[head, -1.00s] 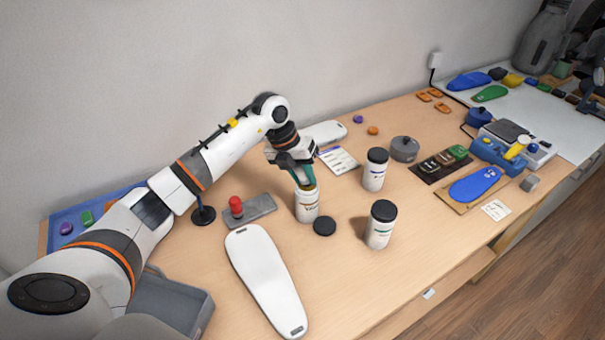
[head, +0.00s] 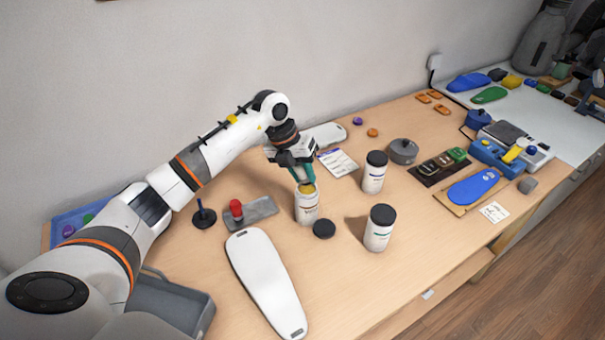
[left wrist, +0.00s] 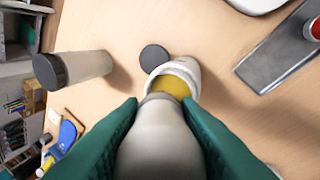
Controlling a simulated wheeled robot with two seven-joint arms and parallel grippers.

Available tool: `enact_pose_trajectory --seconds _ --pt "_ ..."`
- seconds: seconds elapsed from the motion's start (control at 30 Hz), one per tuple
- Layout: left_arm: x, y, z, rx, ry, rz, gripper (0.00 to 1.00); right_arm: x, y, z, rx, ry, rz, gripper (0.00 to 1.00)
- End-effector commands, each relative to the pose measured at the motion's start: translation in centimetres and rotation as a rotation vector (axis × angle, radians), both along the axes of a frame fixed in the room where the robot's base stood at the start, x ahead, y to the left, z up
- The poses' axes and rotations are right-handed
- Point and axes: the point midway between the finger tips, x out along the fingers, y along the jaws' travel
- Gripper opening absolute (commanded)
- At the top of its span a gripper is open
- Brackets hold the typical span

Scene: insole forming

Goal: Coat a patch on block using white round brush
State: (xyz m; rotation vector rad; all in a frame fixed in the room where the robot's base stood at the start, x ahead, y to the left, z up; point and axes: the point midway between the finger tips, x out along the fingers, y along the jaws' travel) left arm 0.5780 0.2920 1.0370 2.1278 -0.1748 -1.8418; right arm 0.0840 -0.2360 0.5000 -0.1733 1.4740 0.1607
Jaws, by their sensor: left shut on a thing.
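My left gripper (head: 303,174), with green fingers, points down over an open white jar (head: 306,208). In the left wrist view the fingers (left wrist: 160,125) are shut on the pale, rounded handle of the white round brush (left wrist: 160,145). The brush's lower end is at the jar mouth (left wrist: 183,72), where yellow shows; I cannot tell if the bristles are inside or just above. The white elongated block (head: 265,280) lies flat on the table in front of the jar. My right gripper is out of view.
A black lid (head: 324,228) lies beside the open jar. Two closed jars with black lids (head: 375,172) (head: 379,228) stand to the right. A grey plate with a red knob (head: 237,210) and a black stand (head: 204,217) are to the left. The table's front right is clear.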

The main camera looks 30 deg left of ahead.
Motion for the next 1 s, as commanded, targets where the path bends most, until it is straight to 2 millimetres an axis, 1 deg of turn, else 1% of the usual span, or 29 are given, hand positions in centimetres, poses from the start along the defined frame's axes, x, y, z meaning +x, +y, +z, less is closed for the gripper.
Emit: enact_pose_trajectory --seconds 0.03,0.5,1.0 --pt "0.0 0.0 0.8 0.000 -0.002 0.000 0.07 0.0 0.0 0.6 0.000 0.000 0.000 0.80" --pt "0.1 0.0 4.7 -0.001 -0.006 0.001 0.07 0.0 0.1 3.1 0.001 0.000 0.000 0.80" --pt "0.1 0.0 4.8 -0.001 -0.006 0.001 0.07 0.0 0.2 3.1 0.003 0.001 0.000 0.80"
